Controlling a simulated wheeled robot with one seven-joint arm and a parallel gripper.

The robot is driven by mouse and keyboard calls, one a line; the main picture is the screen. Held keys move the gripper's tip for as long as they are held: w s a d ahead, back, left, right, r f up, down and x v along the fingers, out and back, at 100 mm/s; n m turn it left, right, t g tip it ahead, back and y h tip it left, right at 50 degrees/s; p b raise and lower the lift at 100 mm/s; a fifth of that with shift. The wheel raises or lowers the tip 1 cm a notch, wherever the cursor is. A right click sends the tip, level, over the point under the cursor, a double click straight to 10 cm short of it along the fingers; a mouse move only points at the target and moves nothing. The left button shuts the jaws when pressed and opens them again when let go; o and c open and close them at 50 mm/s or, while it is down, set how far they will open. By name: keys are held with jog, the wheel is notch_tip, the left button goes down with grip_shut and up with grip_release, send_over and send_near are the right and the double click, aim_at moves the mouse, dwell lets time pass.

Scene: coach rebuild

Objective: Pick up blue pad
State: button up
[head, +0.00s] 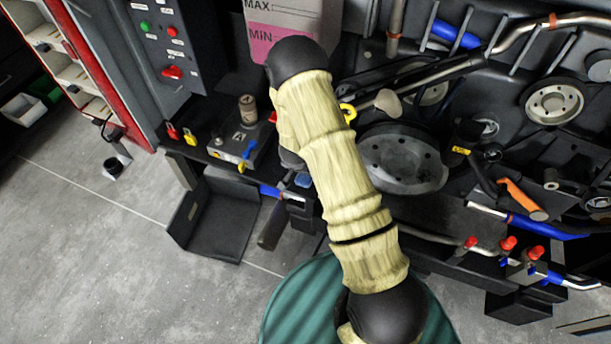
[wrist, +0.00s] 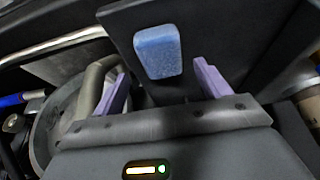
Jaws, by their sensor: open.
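The blue pad (wrist: 158,50) is a small light-blue block with rounded edges in the wrist view. It rests against a dark flat panel (wrist: 225,35). My gripper (wrist: 160,86) is open, with its two purple fingers spread apart and nothing held between them. The pad lies beyond the fingertips, roughly centred between them, and appears apart from both. In the head view my arm hides the gripper. A small blue patch (head: 303,180) shows beside my arm there; I cannot tell for sure that it is the pad.
A dark machine with a round grey disc (head: 402,158), pipes and hoses fills the right side. A control box (head: 160,45) and a pink-marked tank (head: 290,18) stand behind. A black open bin (head: 212,215) is at the left.

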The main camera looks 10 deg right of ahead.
jog(key=shift+a+x, duration=0.15)
jog(key=shift+x, duration=0.7)
jog(key=shift+a+x, duration=0.1)
jog(key=shift+x, duration=0.8)
jog(key=c, duration=1)
jog(key=shift+c, duration=0.2)
jog(key=shift+r, duration=1.35)
jog(key=shift+s+a+r, duration=0.15)
jog(key=shift+r, duration=0.2)
jog(key=s+a+b, duration=0.4)
jog(key=s+a, duration=0.6)
jog(key=s, duration=0.4)
jog(key=shift+s+a+b, duration=0.15)
jog(key=shift+b, duration=0.15)
